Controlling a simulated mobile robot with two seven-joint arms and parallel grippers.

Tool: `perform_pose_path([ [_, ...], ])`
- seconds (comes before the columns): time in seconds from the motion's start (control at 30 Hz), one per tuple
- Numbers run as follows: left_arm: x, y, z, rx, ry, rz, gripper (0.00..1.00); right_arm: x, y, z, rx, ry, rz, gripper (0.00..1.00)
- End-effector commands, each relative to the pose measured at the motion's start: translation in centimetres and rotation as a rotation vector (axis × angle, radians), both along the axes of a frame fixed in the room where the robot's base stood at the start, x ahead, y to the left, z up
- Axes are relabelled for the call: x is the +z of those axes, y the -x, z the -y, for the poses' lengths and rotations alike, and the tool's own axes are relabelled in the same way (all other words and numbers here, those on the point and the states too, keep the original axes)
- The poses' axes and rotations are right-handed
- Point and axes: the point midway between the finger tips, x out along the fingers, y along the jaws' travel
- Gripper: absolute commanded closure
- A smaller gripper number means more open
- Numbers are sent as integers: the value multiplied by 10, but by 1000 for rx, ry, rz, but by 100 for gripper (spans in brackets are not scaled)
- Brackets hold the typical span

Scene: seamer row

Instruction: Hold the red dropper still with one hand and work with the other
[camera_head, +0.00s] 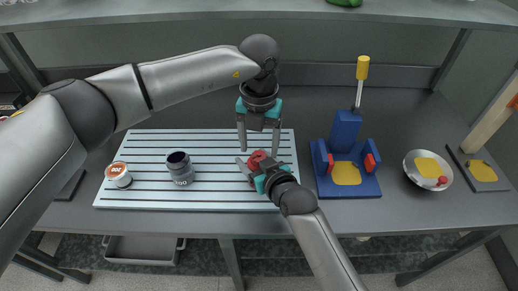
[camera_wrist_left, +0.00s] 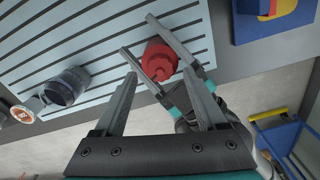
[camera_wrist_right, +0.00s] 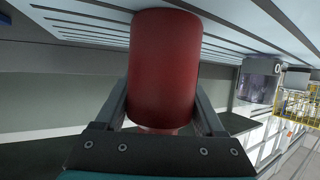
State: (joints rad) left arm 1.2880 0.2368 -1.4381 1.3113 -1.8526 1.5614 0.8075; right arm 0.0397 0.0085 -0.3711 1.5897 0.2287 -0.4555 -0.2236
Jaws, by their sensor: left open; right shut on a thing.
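The red dropper (camera_head: 257,157) stands over the right part of the slatted white board. My right gripper (camera_head: 255,166) is shut on it from the front. In the right wrist view the dropper (camera_wrist_right: 165,70) is a large red cylinder between the two fingers. My left gripper (camera_head: 259,151) is open and empty just above the dropper, fingers pointing down. In the left wrist view the dropper (camera_wrist_left: 158,60) is seen from above with my right gripper's fingers on either side of it, beyond my open left fingers. The dropper's lower end is hidden.
A dark-topped grey jar (camera_head: 181,170) and a small white tub with an orange label (camera_head: 118,174) stand on the slatted board (camera_head: 215,140). A blue stand (camera_head: 345,130) with yellow and red parts is to the right, then a metal bowl (camera_head: 410,165). A shelf runs above.

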Motion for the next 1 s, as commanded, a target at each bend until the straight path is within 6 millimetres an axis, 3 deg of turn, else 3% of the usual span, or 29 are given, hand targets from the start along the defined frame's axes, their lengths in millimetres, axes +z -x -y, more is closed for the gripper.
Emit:
perform_pose_path([
  [0.2,50,-1,0,1,1,6,26,-1,1,0,1,1,-3,92],
  [0.4,84,-1,0,1,1,4,26,-1,1,0,1,1,-3,92],
  [0.6,98,0,0,1,0,2,26,-1,1,0,1,1,-3,92],
  [0.87,98,0,0,1,0,1,26,-1,1,0,1,0,-3,92],
  [1.0,98,0,-1,24,7,-3,42,-1,1,0,1,0,-3,92],
])
